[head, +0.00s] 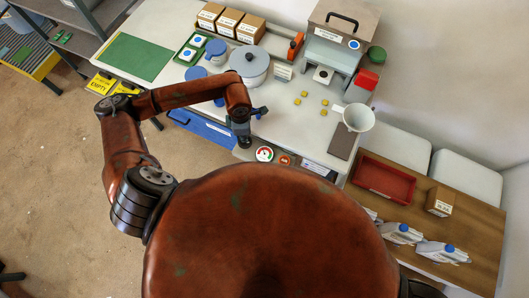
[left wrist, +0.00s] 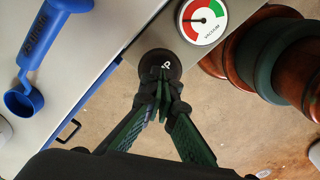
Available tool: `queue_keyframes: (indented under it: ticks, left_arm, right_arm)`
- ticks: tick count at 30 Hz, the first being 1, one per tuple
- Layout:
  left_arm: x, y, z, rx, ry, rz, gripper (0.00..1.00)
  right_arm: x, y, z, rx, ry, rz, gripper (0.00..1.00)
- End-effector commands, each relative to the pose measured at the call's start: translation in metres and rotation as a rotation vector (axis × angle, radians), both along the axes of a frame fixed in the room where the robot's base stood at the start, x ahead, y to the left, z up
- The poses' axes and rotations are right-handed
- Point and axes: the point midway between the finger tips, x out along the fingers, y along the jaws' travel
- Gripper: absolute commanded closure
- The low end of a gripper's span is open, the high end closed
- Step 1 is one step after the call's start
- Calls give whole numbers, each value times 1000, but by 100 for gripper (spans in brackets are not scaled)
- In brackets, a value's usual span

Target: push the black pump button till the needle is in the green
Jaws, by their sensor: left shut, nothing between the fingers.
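The black pump button (left wrist: 153,62) is a round disc with a white letter on it, at the front edge of the bench in the left wrist view. My left gripper (left wrist: 163,74) is shut and empty, its fingertips over the button and hiding part of it. I cannot tell whether they touch it. The round gauge (left wrist: 203,20) beside it has a red left side and a green right side. Its needle points left, into the red. In the head view the gauge (head: 264,154) sits at the bench's front edge, just right of my left gripper (head: 244,143). My right gripper is out of view.
A blue scoop (left wrist: 25,101) lies on the bench left of the button. A lidded pot (head: 249,68), small yellow blocks (head: 304,94) and a white funnel (head: 358,117) stand farther back. A red tray (head: 383,183) is on the wooden table at right.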

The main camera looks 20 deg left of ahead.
Motion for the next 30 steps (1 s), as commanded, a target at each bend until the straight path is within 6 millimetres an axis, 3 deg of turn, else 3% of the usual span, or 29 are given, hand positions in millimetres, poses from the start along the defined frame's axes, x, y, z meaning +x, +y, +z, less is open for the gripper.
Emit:
queue_keyframes:
  ticks: [23,30]
  left_arm:
    - [0,0,-40,1,2,0,100]
    - [-1,0,-38,0,1,0,100]
  right_arm:
    - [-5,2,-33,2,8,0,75]
    - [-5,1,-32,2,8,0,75]
